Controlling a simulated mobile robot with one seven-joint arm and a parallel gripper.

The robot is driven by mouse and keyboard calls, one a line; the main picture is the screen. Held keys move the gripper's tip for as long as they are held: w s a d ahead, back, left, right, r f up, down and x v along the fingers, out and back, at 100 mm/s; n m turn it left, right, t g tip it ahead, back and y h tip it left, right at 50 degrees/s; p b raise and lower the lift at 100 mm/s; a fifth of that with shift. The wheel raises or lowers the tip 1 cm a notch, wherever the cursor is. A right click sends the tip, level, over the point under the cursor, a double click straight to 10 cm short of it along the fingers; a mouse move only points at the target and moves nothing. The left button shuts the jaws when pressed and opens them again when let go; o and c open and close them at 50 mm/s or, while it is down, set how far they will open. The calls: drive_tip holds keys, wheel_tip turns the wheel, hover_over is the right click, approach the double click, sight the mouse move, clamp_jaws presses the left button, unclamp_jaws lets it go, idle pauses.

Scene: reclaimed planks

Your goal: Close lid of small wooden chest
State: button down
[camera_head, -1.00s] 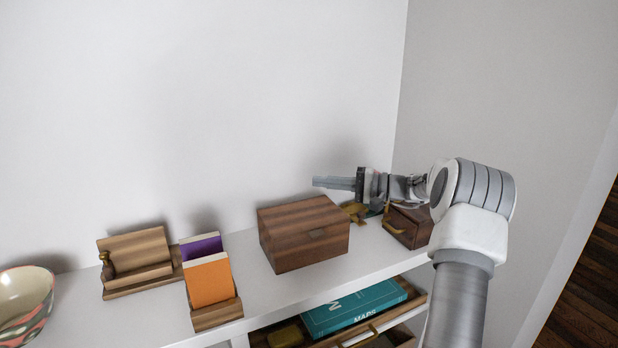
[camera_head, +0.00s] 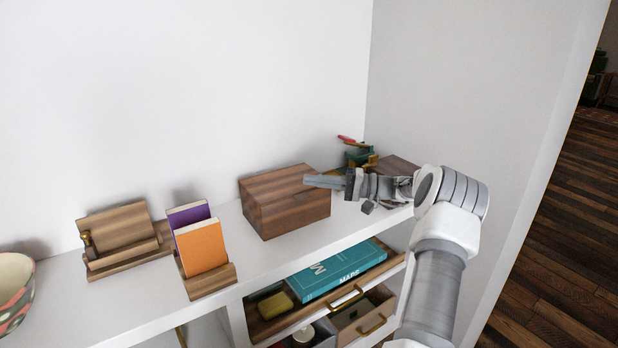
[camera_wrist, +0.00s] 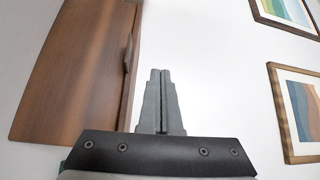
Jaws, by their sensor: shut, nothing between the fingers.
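The small wooden chest (camera_head: 280,207) stands on the white shelf, brown with striped grain. Its lid (camera_head: 278,181) lies flat on the body, with no gap that I can see. My gripper (camera_head: 307,181) is shut and empty, its fingertips overlapping the chest's right side in the head view. I cannot tell whether they touch it. In the wrist view the chest (camera_wrist: 75,65) fills the left, with a small dark catch (camera_wrist: 127,52) on its edge. The shut fingers (camera_wrist: 161,72) point past that edge, apart from it in the picture.
Another wooden box (camera_head: 398,165) and a green object (camera_head: 358,157) are behind my arm. An orange book (camera_head: 202,247) stands in a holder to the left, beside a wooden stand (camera_head: 122,235). A teal book (camera_head: 338,272) lies below. Framed pictures (camera_wrist: 298,105) show in the wrist view.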

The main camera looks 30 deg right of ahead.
drive_tip(key=shift+s+f+n+y+b, duration=0.15)
drive_tip(key=shift+f+n+y+b, duration=0.25)
drive_tip(key=shift+f+n+b, duration=0.5)
drive_tip(key=shift+f+m, duration=0.15)
drive_tip(key=shift+m, duration=0.15)
drive_tip(key=shift+d, duration=0.1)
drive_tip(key=p+v, duration=0.4)
drive_tip(key=v, duration=1.3)
drive_tip(key=shift+s+f, duration=0.2)
drive_tip(key=shift+s, duration=0.05)
